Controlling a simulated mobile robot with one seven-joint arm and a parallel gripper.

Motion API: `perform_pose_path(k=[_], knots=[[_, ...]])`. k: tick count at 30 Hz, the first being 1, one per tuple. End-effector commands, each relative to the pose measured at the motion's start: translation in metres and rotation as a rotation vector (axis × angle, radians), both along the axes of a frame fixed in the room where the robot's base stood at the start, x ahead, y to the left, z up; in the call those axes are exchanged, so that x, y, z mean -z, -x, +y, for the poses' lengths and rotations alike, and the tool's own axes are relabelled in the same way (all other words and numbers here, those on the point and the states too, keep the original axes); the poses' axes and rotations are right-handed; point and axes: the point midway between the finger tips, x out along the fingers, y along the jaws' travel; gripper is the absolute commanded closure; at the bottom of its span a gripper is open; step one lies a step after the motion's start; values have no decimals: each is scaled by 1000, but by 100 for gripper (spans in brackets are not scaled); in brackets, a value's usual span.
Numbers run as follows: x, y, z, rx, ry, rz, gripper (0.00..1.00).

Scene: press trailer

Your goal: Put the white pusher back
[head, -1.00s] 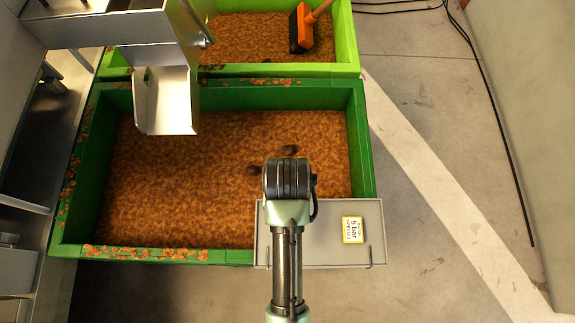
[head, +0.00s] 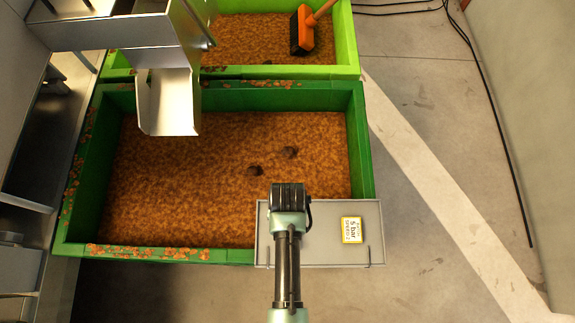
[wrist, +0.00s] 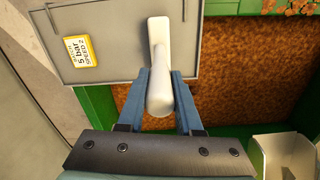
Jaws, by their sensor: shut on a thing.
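The white pusher (wrist: 160,55) shows in the wrist view, with a rounded thick end near me and a narrower part reaching away. My gripper (wrist: 159,80) is shut on it, with a blue finger on each side. The pusher's far part overlaps the grey shelf (wrist: 110,55) in this view; I cannot tell if they touch. In the head view the same shelf (head: 330,250) sits on the near right rim of the dark green crate and carries a yellow-edged label (head: 352,230). My arm hides the pusher and fingers there.
The dark green crate (head: 359,140) holds brown-orange mash with two dark spots (head: 256,170). A metal chute (head: 168,105) hangs over its far left. A light green crate (head: 346,45) with an orange brush (head: 302,30) stands behind. Floor to the right is clear apart from cables.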

Motion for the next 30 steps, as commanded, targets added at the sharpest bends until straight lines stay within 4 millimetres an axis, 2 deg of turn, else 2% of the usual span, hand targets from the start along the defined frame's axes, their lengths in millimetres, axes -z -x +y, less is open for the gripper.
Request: perform_pose_path(k=[5,6,10,18,23,26,30], knots=[[3,-1,0,0,0,-1,100],[3,0,0,0,0,0,61],[3,0,0,0,0,1,37],[2,0,0,0,0,0,36],[-6,-1,0,0,0,-1,36],[-19,-1,0,0,-1,-3,36],[-45,-2,0,0,0,-5,36]])
